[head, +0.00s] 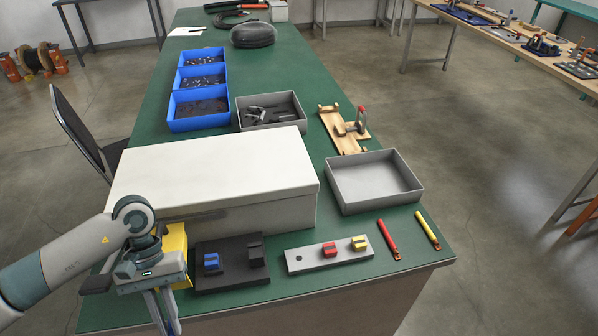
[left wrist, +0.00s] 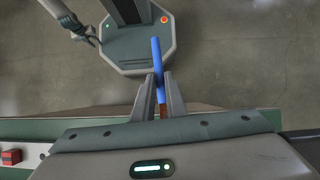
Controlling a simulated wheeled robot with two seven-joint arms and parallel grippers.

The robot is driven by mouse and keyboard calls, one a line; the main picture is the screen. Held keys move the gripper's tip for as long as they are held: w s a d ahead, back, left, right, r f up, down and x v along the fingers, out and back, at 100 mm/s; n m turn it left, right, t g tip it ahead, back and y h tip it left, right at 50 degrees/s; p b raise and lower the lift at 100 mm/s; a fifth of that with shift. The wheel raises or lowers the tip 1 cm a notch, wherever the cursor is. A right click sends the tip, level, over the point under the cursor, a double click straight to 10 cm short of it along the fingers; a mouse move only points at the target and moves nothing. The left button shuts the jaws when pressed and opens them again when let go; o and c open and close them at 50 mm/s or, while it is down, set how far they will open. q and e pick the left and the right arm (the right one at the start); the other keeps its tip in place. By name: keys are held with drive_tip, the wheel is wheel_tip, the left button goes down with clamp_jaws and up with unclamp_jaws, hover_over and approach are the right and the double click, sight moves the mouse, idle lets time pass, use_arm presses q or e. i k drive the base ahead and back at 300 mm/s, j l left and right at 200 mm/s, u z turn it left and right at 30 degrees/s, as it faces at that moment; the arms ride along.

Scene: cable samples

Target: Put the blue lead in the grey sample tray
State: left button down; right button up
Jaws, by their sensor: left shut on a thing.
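My left gripper (head: 165,312) is at the lower left in the head view, in front of the table's near edge. In the left wrist view its fingers (left wrist: 160,92) are shut on the blue lead (left wrist: 156,62), a thin blue rod with a copper-brown end between the fingers. The lead does not show in the head view. An empty grey open tray (head: 372,184), apparently the sample tray, sits on the right of the table, well away from the gripper. My right gripper (left wrist: 86,36) appears small in the left wrist view; its opening is unclear.
A large white box (head: 215,165) stands between the left gripper and the empty tray. Black (head: 230,278) and grey (head: 305,262) clip blocks lie before it. Red (head: 388,238) and yellow (head: 428,229) leads lie at right. Another grey tray (head: 268,125) holds metal parts.

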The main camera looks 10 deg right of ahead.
sight(370, 185)
drive_tip(key=i+l+u, duration=0.3)
drive_tip(key=l, duration=1.7)
drive_tip(key=k+l+u, duration=0.1)
drive_tip(key=l+u, duration=0.25)
drive_tip(key=l, duration=1.6)
drive_tip(key=i+l, duration=0.35)
drive_tip(key=l, duration=0.2)
